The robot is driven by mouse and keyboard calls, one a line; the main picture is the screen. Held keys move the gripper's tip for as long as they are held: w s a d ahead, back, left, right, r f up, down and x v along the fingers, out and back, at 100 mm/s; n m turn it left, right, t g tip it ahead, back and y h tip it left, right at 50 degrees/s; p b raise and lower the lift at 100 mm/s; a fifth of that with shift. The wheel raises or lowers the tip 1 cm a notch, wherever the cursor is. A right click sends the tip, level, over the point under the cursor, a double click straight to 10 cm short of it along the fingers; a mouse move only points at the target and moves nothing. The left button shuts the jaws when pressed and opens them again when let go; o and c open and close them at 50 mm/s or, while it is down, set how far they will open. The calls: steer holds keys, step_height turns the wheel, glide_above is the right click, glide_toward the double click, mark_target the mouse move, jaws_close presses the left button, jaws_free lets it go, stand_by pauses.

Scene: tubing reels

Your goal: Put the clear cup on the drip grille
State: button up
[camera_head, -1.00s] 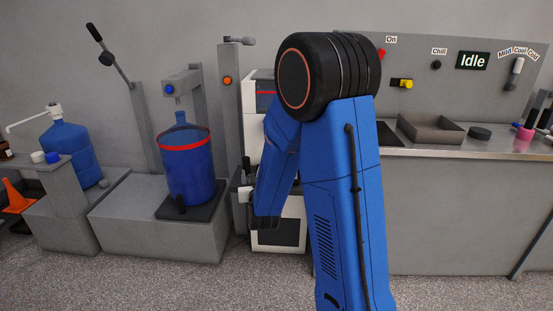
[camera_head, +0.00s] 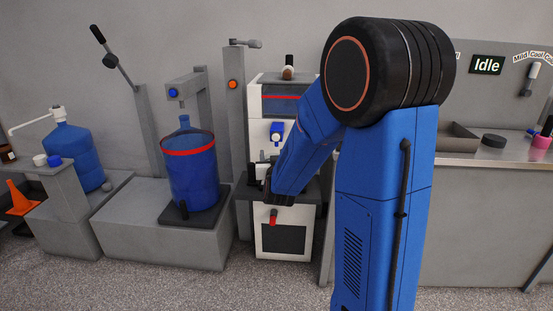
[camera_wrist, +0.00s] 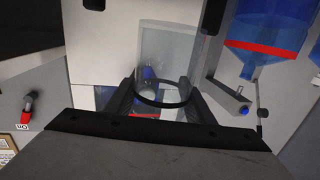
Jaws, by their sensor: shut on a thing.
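The clear cup (camera_wrist: 165,58) is see-through, with a dark ring near its lower end, in the wrist view. My gripper (camera_wrist: 160,92) is shut on it, with one dark finger on each side. In the head view my gripper (camera_head: 265,178) is small and dark in front of the white machine, and I cannot make out the cup there. The white machine (camera_head: 256,133) has a blue tap (camera_head: 277,130) above a dark shelf (camera_head: 307,190). My arm covers part of this shelf. I cannot tell the drip grille apart there.
A blue bottle with a red band (camera_head: 192,170) stands on a dark plate left of the white machine. A grey post (camera_head: 237,110) stands between them. A red handle (camera_head: 272,216) sticks out below the shelf.

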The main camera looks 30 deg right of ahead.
steer(key=x, duration=0.4)
steer(key=d+x, duration=0.1)
steer(key=x, duration=0.3)
steer(key=s+d+f+x, duration=0.1)
steer(key=x, duration=0.3)
steer(key=shift+w+d+f, duration=0.15)
steer(key=shift+f, duration=2.25)
steer(key=shift+w+d+f, duration=0.1)
steer(key=shift+f, duration=0.25)
steer(key=o, duration=1.1)
steer(key=shift+f, duration=0.1)
steer(key=shift+o, duration=0.2)
